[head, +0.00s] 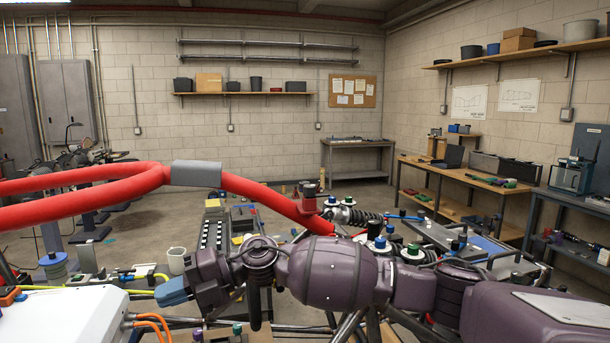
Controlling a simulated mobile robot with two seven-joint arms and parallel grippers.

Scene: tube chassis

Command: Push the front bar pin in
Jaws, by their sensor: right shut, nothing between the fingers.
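The red tube chassis (262,191) crosses from the left edge to the middle, with a grey sleeve (196,174) around its upper tube. My right arm, dark purple, comes in from the right below the red tube. My right gripper (172,291) is at the arm's left end, its blue fingers shut and empty, pointing left. It is below the red tube in the picture and appears apart from it. I cannot pick out the front bar pin; it is too small to tell or hidden behind my arm. My left gripper is not in view.
A white box (62,322) with orange and yellow cables stands at the lower left. A white cup (177,260) is just behind my right gripper. A coil-over shock (357,216) and several capped parts sit behind my arm. Workbenches (470,178) line the right wall.

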